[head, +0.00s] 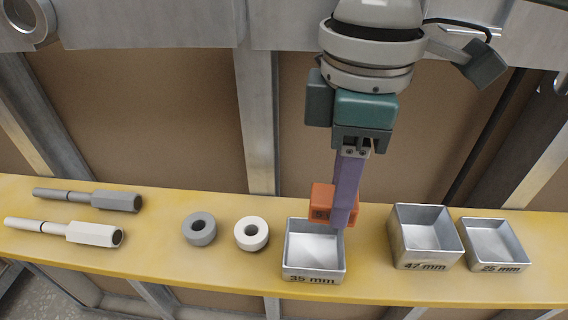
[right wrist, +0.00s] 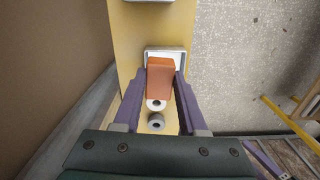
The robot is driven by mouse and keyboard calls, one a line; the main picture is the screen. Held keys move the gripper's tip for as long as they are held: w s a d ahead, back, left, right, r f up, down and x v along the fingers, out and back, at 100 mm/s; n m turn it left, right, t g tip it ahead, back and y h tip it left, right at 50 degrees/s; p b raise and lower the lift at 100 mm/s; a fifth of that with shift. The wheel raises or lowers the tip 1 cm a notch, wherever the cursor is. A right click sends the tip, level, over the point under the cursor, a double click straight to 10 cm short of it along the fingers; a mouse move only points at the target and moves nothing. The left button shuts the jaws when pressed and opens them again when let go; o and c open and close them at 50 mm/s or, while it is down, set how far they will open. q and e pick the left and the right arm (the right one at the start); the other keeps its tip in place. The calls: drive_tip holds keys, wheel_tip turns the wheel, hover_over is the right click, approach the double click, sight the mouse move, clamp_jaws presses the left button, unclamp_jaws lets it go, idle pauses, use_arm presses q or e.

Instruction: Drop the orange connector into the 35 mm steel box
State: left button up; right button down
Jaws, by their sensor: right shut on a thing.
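The orange connector (head: 322,200) is a small block held between the purple fingers of my right gripper (head: 340,212). In the right wrist view the connector (right wrist: 161,78) sits between both fingertips (right wrist: 163,84). The 35 mm steel box (head: 313,271) stands on the yellow shelf, open at the top, and looks empty where its inside shows. The connector is at the box's back right edge in the head view, seemingly above it; the exact height is hard to tell. In the wrist view the connector covers part of the box (right wrist: 178,56). My left gripper is not in view.
The yellow shelf (head: 160,262) also bears a 47 mm box (head: 425,250) and a 25 mm box (head: 494,245) to the right. A white ring (head: 251,233), a grey ring (head: 199,229) and two handled tools (head: 94,233) (head: 117,201) lie left. A stud wall stands behind.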

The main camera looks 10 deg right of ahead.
drive_tip(key=shift+c, duration=1.9)
unclamp_jaws()
drive_tip(key=shift+r, duration=0.1)
wheel_tip(320, 180, up, 10)
drive_tip(key=p, duration=0.1)
drive_tip(key=shift+p, duration=0.4)
drive_tip(key=shift+a, duration=0.1)
